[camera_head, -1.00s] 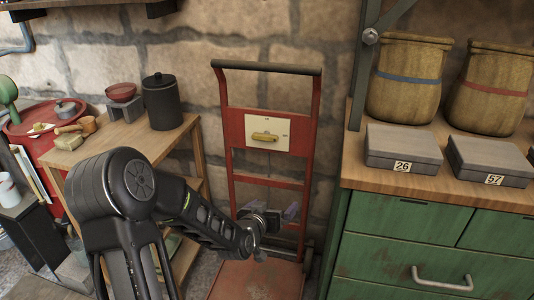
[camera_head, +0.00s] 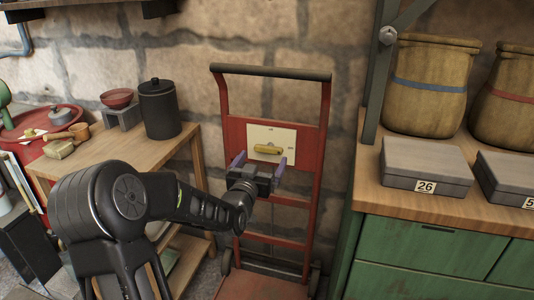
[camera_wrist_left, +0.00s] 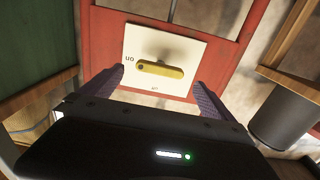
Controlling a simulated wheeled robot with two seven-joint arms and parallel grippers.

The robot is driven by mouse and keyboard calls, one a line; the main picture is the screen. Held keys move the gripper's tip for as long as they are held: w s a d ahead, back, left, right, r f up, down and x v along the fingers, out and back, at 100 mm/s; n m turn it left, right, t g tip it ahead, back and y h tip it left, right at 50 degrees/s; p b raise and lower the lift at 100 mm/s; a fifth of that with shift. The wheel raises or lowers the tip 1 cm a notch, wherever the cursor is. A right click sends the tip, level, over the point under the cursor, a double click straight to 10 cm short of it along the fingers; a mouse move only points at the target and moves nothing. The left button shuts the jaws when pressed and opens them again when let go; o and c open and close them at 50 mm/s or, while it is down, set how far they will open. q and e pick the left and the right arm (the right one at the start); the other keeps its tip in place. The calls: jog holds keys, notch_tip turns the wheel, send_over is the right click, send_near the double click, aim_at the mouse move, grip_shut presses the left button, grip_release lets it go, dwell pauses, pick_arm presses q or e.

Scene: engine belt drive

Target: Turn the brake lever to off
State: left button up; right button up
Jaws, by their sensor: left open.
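The brake lever (camera_head: 268,149) is a short yellow handle on a cream plate (camera_head: 285,135), fixed to a red upright frame. It lies roughly level across the plate. In the left wrist view the lever (camera_wrist_left: 165,70) has a dark spot at its left end, beside an upside-down mark that looks like "on"; a smaller mark sits below it. My left gripper (camera_head: 260,162) is open and empty, just in front of the plate and slightly below the lever. Its purple fingers (camera_wrist_left: 159,78) stand apart on either side of the lever, with no visible contact. My right gripper is out of view.
A wooden table (camera_head: 130,150) with a black canister (camera_head: 158,108) and a red bowl (camera_head: 116,97) stands left of the frame. A green cabinet (camera_head: 400,242) with grey boxes and wooden barrels stands right. A stone wall is behind.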

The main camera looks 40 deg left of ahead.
aim_at(268, 151)
pick_arm(q)
jog(key=x, duration=0.5)
jog(key=shift+w+a, duration=0.1)
jog(key=shift+w, duration=0.05)
jog(key=c, duration=1.3)
